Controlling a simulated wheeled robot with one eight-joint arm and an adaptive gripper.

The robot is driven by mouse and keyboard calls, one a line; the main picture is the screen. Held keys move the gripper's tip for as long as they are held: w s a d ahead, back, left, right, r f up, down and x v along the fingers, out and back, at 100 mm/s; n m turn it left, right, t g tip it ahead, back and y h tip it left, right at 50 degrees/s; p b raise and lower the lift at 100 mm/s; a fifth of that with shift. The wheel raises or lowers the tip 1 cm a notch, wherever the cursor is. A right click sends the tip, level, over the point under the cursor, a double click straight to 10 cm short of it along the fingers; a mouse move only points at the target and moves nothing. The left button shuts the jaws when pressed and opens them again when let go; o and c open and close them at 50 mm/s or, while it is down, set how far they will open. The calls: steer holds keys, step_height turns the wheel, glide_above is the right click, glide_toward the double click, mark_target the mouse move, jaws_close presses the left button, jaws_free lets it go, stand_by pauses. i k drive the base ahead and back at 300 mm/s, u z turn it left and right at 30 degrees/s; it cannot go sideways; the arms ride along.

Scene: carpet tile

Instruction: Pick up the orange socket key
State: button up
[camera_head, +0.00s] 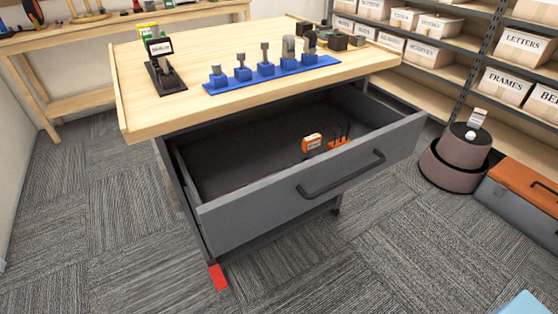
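An open grey drawer (250,222) under the wooden tabletop holds two small orange things near its front right. One is a small orange block (312,142) with a pale label on its face. The other is a low orange piece (338,141) with thin dark rods standing up from it. At this size I cannot tell which of them is the socket key, or whether either is. My gripper is not in view.
On the tabletop (130,80), a blue rack (275,78) holds several grey tools, beside a black stand (165,76). The drawer's handle (340,178) faces front. Carpet in front is mostly clear. A brown round object (460,150), a grey-orange chest (520,205) and shelving (480,50) stand right.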

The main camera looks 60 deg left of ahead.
mark_target(310, 143)
steer(key=z, duration=0.05)
steer(key=k, duration=1.8)
steer(key=u, duration=1.75)
steer(key=i, duration=0.5)
steer(key=z, duration=1.45)
